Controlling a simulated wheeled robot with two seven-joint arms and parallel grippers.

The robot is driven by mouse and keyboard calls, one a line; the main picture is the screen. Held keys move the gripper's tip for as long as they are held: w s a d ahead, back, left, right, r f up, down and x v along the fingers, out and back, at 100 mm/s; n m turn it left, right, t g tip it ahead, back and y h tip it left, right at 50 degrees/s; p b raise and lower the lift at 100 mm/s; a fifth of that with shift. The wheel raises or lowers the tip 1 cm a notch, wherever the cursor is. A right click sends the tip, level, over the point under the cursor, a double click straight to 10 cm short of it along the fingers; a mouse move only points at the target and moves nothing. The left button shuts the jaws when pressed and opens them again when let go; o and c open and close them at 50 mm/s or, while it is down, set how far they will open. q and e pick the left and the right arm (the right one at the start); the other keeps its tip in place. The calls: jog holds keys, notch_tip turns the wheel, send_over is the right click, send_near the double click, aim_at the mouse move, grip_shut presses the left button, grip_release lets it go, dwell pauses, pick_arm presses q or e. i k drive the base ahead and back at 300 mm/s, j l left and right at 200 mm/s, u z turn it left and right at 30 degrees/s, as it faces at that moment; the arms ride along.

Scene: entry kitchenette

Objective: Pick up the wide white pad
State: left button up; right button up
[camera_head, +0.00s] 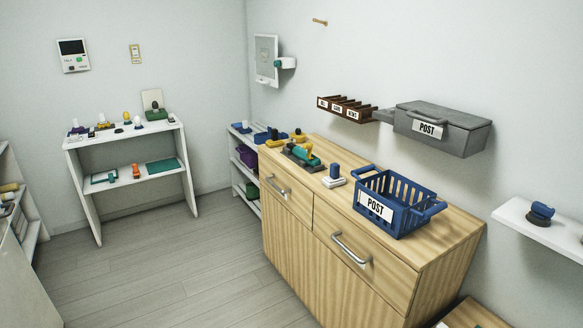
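A small flat white pad (328,184) lies on top of the wooden cabinet (440,245), left of the blue basket. A blue block-like item (335,170) stands on or right behind it; I cannot tell which. It is too small to tell whether this is the wide white pad of the task. Neither of my grippers shows in the head view.
A blue basket labelled POST (409,218) and a green-and-dark item (302,154) stand on the cabinet. A grey POST box (460,130) and a brown rack (348,108) hang above. A white shelf unit (90,200) stands at the back left. Open floor (190,275) lies left of the cabinet.

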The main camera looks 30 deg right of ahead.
aim_at(334, 180)
jog(key=i+z, duration=0.2)
jog(key=i, duration=0.25)
jog(key=i+j+z, duration=0.15)
jog(key=i, duration=0.25)
jog(key=i+j+z, duration=0.2)
jog(key=i, duration=0.25)
jog(key=i+z, duration=0.4)
jog(key=i+j+z, duration=0.15)
jog(key=z, duration=0.25)
jog(key=i+j+z, duration=0.4)
jog(key=l, duration=0.1)
